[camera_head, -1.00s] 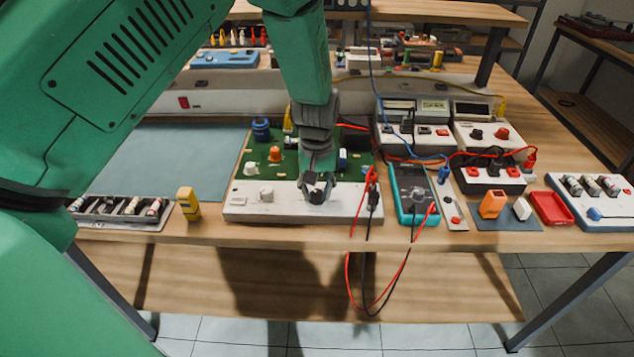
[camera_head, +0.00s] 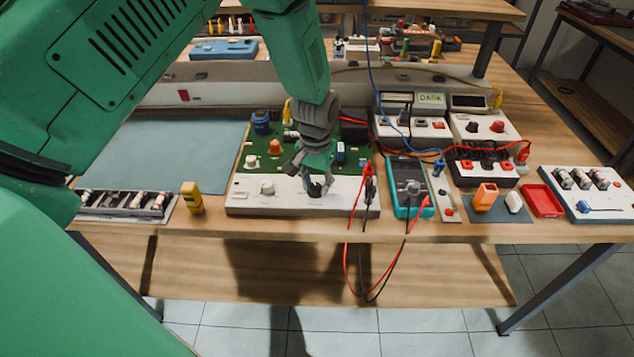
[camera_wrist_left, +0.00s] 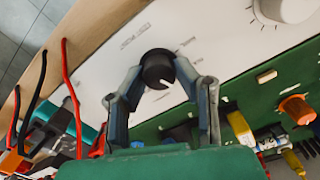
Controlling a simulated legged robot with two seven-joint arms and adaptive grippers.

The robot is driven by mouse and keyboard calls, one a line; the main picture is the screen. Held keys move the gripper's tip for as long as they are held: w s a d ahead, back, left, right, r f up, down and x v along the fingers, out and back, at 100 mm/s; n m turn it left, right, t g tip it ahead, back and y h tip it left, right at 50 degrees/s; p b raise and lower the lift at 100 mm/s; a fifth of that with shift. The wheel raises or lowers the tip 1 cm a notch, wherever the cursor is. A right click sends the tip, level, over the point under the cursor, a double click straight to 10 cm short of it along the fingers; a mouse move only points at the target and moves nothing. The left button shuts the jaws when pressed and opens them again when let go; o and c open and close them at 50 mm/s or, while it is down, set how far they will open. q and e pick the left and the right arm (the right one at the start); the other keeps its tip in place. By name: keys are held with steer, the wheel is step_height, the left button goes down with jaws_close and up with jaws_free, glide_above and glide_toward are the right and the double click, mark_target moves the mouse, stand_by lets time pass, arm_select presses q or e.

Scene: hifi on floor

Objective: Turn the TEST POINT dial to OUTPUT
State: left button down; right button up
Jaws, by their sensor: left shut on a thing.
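The TEST POINT dial is a black round knob with a white pointer line (camera_wrist_left: 158,68) on the white front panel (camera_head: 262,205) of the green circuit board unit. Small labels are printed around the dial in the left wrist view, too blurred and turned to read surely. My left gripper (camera_head: 315,189) is at this dial, and its fingers hide most of it in the head view. In the left wrist view its two fingers (camera_wrist_left: 158,80) stand on opposite sides of the knob, shut on it. The pointer line faces the lower middle of that view. My right gripper is not in view.
A white knob (camera_head: 267,188) sits left on the same panel. An orange knob (camera_head: 275,147) and a blue part (camera_head: 261,122) stand on the board. Red and black leads (camera_head: 366,190) hang beside the panel's right end, near a teal multimeter (camera_head: 399,170).

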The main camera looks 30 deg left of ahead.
mark_target(316, 184)
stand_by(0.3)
arm_select(q)
steer(key=c, duration=1.2)
jaws_free()
steer(key=shift+w+r, duration=0.1)
steer(key=shift+r, duration=0.4)
step_height(316, 184, up, 11)
steer(key=shift+f, duration=0.1)
